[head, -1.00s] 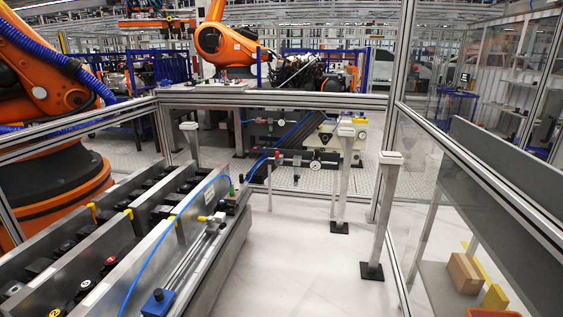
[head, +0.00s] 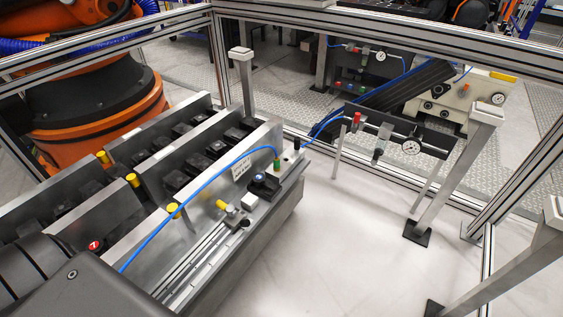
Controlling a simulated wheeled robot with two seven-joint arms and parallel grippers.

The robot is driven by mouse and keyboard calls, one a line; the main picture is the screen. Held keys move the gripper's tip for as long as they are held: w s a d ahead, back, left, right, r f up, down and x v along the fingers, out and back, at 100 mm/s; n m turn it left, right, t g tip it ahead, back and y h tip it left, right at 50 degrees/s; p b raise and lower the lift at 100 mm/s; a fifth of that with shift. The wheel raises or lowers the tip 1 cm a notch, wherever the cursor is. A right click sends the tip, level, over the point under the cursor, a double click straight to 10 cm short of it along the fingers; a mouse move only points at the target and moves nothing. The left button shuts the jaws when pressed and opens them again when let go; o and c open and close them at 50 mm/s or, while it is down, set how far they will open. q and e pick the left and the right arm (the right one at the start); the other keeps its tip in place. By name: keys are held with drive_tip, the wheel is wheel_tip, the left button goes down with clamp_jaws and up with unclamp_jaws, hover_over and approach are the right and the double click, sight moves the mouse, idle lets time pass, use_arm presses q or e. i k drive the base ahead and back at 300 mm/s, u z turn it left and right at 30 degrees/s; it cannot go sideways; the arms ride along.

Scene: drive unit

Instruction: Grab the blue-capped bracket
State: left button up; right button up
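A small dark block with a blue top (head: 264,185) sits on the metal ledge of the long fixture, beside a white block. It appears to be the blue-capped bracket, but it is too small to be sure. The blue box that showed at the near end of the rails in the earlier head view is not visible now. A dark grey arm part, probably my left arm, covers the lower left corner. Neither gripper's fingers are in view.
The metal fixture (head: 205,230) carries rails, yellow knobs (head: 133,180) and a blue hose (head: 190,198). A gauge (head: 411,147) and posts (head: 455,170) stand to the right. An orange robot base (head: 95,110) is behind. The pale floor (head: 345,240) right of the fixture is clear.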

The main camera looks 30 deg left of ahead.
sight(269, 189)
drive_tip(key=i, duration=3.05)
drive_tip(key=u, duration=2.9)
